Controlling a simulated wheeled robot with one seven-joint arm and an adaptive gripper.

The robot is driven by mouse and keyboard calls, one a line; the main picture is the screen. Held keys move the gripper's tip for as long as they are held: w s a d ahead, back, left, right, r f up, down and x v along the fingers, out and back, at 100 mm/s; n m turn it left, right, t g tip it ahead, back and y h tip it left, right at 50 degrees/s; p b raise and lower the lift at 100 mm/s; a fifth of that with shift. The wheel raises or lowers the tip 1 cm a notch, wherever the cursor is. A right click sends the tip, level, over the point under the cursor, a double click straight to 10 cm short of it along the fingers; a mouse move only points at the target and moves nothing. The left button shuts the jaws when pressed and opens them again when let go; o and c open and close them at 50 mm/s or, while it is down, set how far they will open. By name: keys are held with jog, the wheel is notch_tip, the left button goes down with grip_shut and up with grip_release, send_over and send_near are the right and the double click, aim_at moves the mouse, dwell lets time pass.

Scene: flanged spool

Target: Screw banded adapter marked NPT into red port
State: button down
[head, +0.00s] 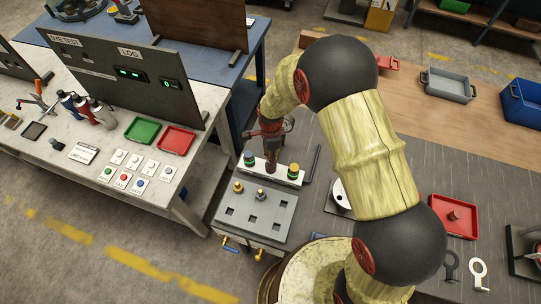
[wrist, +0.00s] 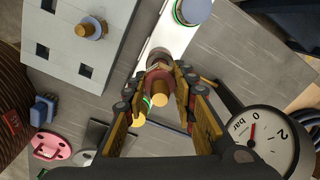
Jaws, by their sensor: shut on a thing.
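My gripper (head: 271,166) is over the middle of a white rack (head: 262,170). In the wrist view my gripper (wrist: 162,72) is shut on a brass adapter (wrist: 159,99) with a dark red collar; whether it is still seated in the rack I cannot tell. A green-banded adapter stands at the rack's left end (head: 249,158), and another green-banded one (head: 293,171) at its right end. The NPT mark and a red port cannot be made out.
A dial gauge (wrist: 265,140) is close to my gripper's right side in the wrist view. A black hex key (head: 313,165) lies right of the rack. Blue and yellow valve handles (head: 231,246) project from the block's front. A red tray (head: 454,216) lies farther right.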

jog(key=shift+f+b, duration=1.2)
jog(key=shift+f, duration=0.35)
dwell(0.5)
